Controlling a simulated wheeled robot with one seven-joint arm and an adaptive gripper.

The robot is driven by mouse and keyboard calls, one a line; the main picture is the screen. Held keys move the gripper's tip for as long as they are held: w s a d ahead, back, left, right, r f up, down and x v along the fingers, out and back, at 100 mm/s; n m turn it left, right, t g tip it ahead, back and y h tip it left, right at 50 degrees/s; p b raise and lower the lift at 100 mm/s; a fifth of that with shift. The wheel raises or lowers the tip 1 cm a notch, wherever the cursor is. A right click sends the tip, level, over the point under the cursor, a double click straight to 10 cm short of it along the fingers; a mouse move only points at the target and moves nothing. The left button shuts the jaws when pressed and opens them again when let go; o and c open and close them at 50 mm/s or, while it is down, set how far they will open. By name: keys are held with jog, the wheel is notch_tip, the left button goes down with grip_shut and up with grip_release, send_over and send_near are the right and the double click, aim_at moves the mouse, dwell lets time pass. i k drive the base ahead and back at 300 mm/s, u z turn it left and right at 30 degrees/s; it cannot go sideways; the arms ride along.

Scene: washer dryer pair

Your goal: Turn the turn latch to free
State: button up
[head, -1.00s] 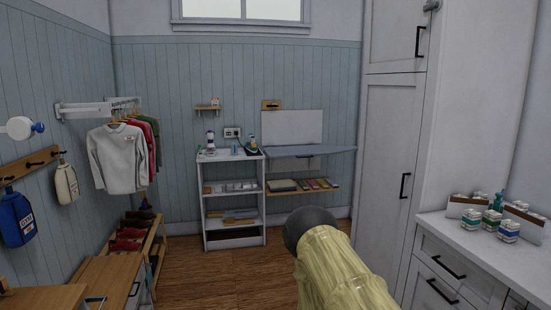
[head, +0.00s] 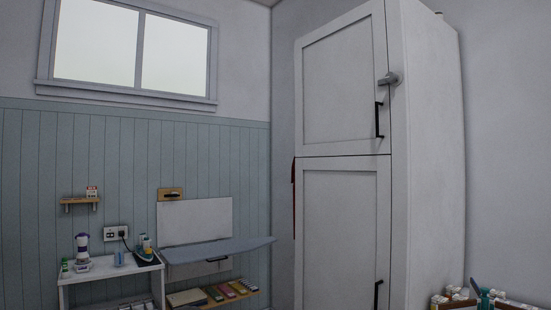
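A grey turn latch (head: 388,79) sits at the right edge of the upper door (head: 343,85) of a tall white cabinet. It lies roughly level and reaches across the seam between the door and the cabinet's side. The upper door is shut, with a black bar handle (head: 379,119) below the latch. My gripper is not in view, and nothing of my arm shows now.
The lower cabinet door (head: 340,230) is shut. At the lower right, several small containers (head: 485,298) stand near the cabinet. At the left, a fold-down ironing board (head: 218,250) juts from the panelled wall beside a white shelf unit (head: 110,268).

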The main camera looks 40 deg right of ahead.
aim_at(391, 77)
jog(key=i, duration=0.95)
jog(key=z, duration=1.7)
